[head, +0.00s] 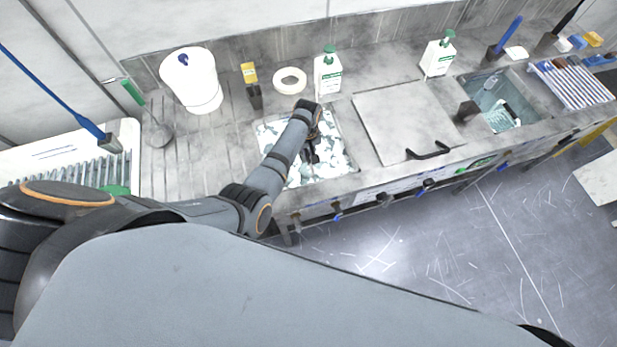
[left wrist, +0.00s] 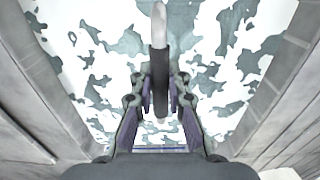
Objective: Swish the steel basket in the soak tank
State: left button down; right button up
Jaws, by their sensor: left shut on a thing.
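The soak tank (head: 346,172) is a sunken basin in the steel counter, full of white foam with grey-green gaps. My left gripper (head: 312,152) reaches down over it from the left. The basket's body does not show; foam and the gripper cover that area. The tank's grey walls (left wrist: 52,85) rise on both sides in the wrist view. My right gripper is not in view.
A closed steel lid (head: 405,120) with a black handle lies right of the tank. A second, open basin (head: 505,100) is further right.

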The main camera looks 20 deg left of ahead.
pick_arm(q)
jog(key=shift+r, duration=0.55)
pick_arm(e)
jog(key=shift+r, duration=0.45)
pick_arm(q)
jog(key=shift+f, duration=0.15)
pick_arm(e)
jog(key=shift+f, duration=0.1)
pick_arm(q)
jog(key=shift+f+b, duration=0.7)
jog(key=shift+f, duration=0.35)
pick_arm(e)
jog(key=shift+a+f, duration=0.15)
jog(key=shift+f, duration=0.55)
